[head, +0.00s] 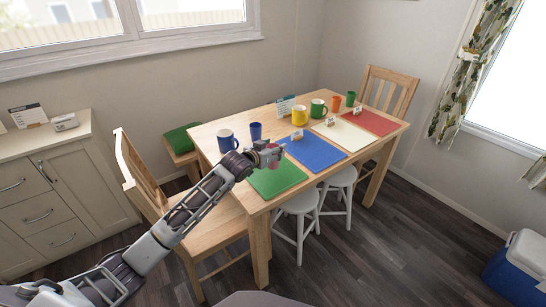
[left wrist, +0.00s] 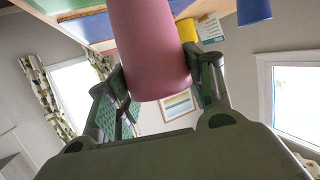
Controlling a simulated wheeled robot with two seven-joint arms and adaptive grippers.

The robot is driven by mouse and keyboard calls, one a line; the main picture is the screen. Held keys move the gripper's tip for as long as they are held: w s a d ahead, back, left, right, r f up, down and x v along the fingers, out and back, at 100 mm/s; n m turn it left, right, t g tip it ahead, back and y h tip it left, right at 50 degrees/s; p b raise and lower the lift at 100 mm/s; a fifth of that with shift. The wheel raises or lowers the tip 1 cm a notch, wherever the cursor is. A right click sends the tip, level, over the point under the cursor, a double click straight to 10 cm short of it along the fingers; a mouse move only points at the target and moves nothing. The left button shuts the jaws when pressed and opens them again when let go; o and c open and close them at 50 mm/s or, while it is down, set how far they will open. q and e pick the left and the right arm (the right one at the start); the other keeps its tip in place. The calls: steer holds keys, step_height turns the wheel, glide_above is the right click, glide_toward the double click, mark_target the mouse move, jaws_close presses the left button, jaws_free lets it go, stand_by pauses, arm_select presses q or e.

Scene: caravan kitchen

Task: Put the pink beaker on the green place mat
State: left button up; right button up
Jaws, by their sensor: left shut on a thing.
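The pink beaker (head: 274,149) shows only in part in the head view, at the end of my left arm. In the left wrist view the pink beaker (left wrist: 150,50) fills the space between both fingers. My left gripper (head: 262,155) is shut on it, and its fingers (left wrist: 160,75) touch the sides. The green place mat (head: 275,181) lies bare at the near left end of the table. In the head picture the gripper and beaker overlap the mat's back edge; I cannot tell their height above the table. My right gripper is not in view.
A blue mug (head: 227,140) and blue beaker (head: 255,131) stand behind the mat. A blue mat (head: 316,152), cream mat (head: 343,134) and red mat (head: 375,122) lie to the right. A yellow mug (head: 299,116) and green mug (head: 318,108) stand at the back. A chair (head: 145,172) is left.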

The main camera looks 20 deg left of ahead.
arm_select(q)
steer(key=shift+f, duration=1.4)
steer(key=shift+f+b, duration=0.3)
steer(key=shift+f, duration=0.05)
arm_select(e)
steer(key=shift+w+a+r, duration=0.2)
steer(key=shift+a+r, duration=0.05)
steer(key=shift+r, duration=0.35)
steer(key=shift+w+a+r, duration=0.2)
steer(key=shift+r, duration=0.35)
arm_select(q)
steer(key=shift+f, duration=0.1)
steer(key=o, duration=0.9)
steer(key=shift+o, duration=0.4)
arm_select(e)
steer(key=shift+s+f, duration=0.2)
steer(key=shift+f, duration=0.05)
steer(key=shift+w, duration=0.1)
